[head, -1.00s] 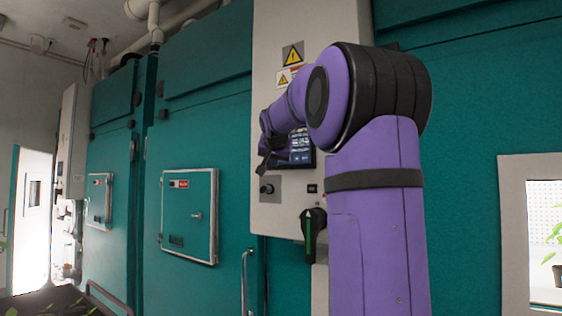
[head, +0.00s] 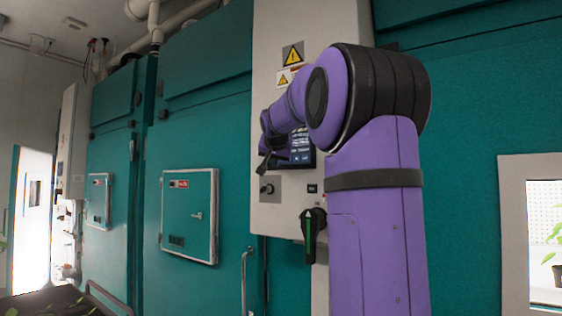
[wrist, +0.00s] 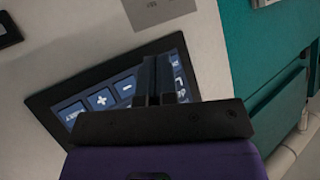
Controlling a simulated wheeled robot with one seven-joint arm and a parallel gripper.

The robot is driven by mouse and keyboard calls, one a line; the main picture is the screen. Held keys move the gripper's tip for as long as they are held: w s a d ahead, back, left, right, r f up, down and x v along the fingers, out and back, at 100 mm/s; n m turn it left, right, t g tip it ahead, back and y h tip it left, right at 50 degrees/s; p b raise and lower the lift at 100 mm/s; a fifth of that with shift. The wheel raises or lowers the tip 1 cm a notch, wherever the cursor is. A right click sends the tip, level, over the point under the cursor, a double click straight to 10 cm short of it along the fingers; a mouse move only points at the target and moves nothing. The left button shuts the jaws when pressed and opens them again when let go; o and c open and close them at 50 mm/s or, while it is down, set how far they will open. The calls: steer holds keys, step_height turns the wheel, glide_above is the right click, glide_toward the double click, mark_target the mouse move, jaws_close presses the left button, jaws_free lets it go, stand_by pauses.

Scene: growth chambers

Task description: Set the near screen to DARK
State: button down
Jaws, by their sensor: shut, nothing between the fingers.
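The near screen (head: 304,158) is a dark touch panel on the pale control cabinet, partly hidden behind my arm in the head view. In the wrist view the screen (wrist: 85,92) is tilted and shows a row of blue buttons, including a plus and a minus. My gripper (wrist: 155,62) is shut and empty, with its fingers over the right part of the screen, just right of the minus button. The fingers hide part of the display. I cannot tell whether the tips touch the glass. No DARK label is readable.
Below the screen are a small knob (head: 267,189) and a black rotary handle (head: 313,222) with a green mark. Yellow warning labels (head: 292,54) are above it. Teal chamber doors (head: 205,110) flank the cabinet. A window (head: 540,240) is at the right.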

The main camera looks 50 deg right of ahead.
steer(key=shift+d, duration=0.35)
steer(key=shift+d, duration=0.3)
stand_by(0.6)
steer(key=shift+a, duration=0.75)
steer(key=shift+a, duration=0.1)
steer(key=shift+s+a, duration=0.2)
steer(key=shift+a, duration=2.2)
stand_by(0.7)
steer(key=a, duration=0.3)
steer(key=shift+s+a, duration=0.15)
steer(key=shift+a, duration=0.25)
